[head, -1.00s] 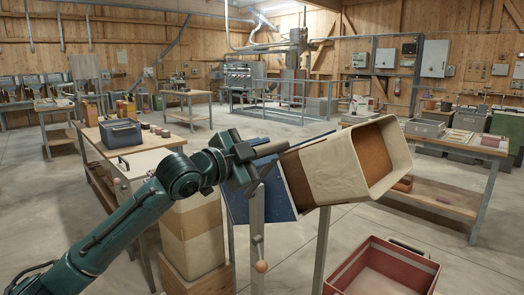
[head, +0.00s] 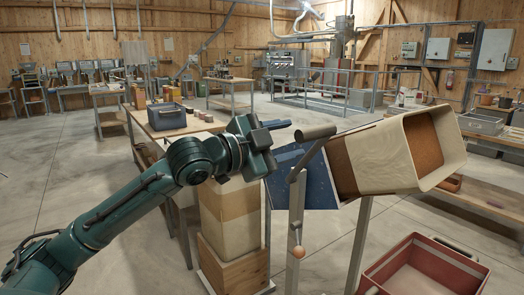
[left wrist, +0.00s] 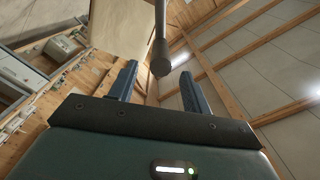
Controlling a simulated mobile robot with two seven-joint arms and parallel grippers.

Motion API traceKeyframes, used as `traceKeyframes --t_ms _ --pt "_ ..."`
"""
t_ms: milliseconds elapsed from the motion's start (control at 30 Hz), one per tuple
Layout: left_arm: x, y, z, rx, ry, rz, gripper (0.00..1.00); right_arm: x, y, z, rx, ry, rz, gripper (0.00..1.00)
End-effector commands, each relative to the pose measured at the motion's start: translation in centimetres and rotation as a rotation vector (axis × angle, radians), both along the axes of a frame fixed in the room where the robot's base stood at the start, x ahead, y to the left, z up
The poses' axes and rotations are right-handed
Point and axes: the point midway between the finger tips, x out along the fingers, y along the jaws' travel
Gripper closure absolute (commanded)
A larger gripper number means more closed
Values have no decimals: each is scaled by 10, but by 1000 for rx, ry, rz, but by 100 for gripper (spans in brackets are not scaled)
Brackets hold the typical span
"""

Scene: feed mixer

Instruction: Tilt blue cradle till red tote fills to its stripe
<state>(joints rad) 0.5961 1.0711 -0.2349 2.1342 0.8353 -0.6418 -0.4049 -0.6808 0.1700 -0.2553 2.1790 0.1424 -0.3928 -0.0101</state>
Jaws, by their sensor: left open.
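The blue cradle (head: 318,188) stands on a grey post frame. It holds a large cream bin (head: 385,160) tipped to the right, with brown matter inside its open mouth. A dark handle grip (head: 316,132) tops the cradle's lever. My left gripper (head: 277,125) is open just left of this grip, apart from it in the head view. In the left wrist view the dark grip (left wrist: 160,58) shows beyond and between the open fingers (left wrist: 160,88). The red tote (head: 400,278) sits low at the right below the bin mouth. No fill shows in its visible part. My right gripper is out of view.
A second cream container (head: 228,215) on a wooden box stands behind my left arm. A wooden bench (head: 165,122) with a blue-grey crate (head: 166,116) is behind it. Another bench (head: 465,205) stands at the right. Open floor lies at the left.

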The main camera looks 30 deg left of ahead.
Motion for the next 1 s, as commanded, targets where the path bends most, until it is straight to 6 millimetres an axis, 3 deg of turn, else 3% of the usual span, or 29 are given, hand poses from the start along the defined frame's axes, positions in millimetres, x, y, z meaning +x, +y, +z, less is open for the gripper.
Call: traceKeyframes --t_ms 200,400,1000 --pt "-38 15 -7 10 6 0 51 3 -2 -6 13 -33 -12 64" --pt "-53 24 -6 1 5 4 51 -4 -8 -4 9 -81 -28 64" --pt "-63 24 0 0 2 -3 51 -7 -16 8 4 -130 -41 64"
